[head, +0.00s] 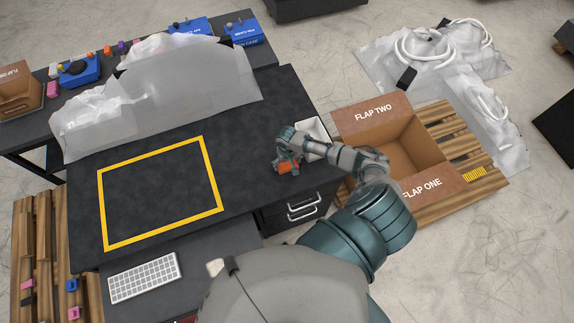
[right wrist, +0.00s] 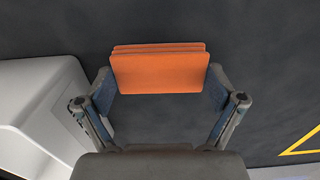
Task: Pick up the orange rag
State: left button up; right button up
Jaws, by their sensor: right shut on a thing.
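The orange rag (right wrist: 160,72) is a folded stack of flat layers, seen in the right wrist view between the fingertips of my right gripper (right wrist: 160,88). Both fingers touch its side edges, and the gripper is shut on it. In the head view the rag (head: 288,168) shows as a small orange patch under my right gripper (head: 285,164), at the right edge of the dark table (head: 262,125). I cannot tell whether the rag still touches the table. My left gripper is not in view.
A white bin (head: 313,130) stands close beside the right gripper. An open cardboard box (head: 370,115) sits on a wooden pallet (head: 455,133) to the right. A yellow square outline (head: 215,180) marks clear table, with a keyboard (head: 144,278) in front.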

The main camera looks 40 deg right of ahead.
aim_at(288, 163)
jog(key=shift+s+d, duration=0.1)
jog(key=shift+d, duration=0.05)
jog(key=shift+d+r, duration=0.1)
jog(key=shift+r, duration=0.4)
notch_tip(288, 163, up, 3)
jog(key=shift+f, duration=0.2)
jog(key=s+a+r, duration=0.1)
jog(key=s+a, duration=0.8)
jog(key=a, duration=0.4)
jog(key=shift+s+r, duration=0.15)
jog(key=shift+s, duration=0.1)
jog(key=shift+o, duration=1.1)
jog(key=c, duration=0.3)
jog(key=shift+b, duration=0.3)
